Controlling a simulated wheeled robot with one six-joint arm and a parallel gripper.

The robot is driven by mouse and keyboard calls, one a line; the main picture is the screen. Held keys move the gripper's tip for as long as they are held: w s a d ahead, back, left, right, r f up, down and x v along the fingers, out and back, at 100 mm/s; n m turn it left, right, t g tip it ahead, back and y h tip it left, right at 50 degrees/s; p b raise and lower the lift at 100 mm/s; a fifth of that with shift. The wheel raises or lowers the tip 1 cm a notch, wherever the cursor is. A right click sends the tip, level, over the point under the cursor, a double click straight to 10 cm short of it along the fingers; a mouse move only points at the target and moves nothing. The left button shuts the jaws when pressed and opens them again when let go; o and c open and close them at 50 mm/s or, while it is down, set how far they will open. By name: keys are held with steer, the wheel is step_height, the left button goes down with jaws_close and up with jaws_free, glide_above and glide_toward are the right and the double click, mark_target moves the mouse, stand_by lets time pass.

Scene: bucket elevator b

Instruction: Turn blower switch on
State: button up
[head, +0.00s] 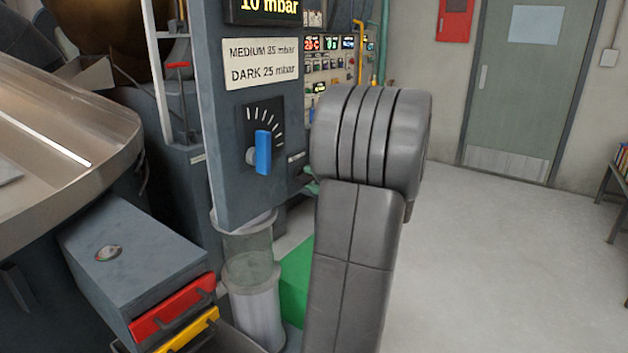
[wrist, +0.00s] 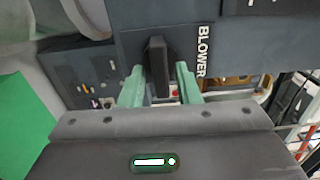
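In the wrist view, the blower switch (wrist: 157,68) is a black lever on a dark grey panel, beside a white "BLOWER" label (wrist: 203,52). My gripper (wrist: 160,84) has two pale green fingers, spread apart, one on either side of the lever. Gaps show between the fingers and the lever; I cannot tell whether either finger touches it. In the head view, the switch is hidden behind my grey arm, and only a bit of green finger shows at the arm's left edge.
A grey column (head: 222,130) carries a blue knob (head: 263,152) with a dial, a sign (head: 262,63) and a display (head: 268,8) reading 10 mbar. A drawer box (head: 130,260) with red and yellow fronts stands lower left. The floor (head: 500,260) at right is clear.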

steer(key=shift+o, duration=0.3)
steer(key=shift+d, duration=0.1)
steer(key=b+v, duration=0.1)
steer(key=v, duration=1.2)
steer(key=shift+s+d, duration=0.25)
steer(key=shift+w+a, duration=0.1)
steer(key=p+x, duration=0.1)
steer(key=x, duration=1.2)
steer(key=shift+w+a, duration=0.2)
steer(key=shift+a, duration=0.05)
steer(key=shift+d, duration=0.1)
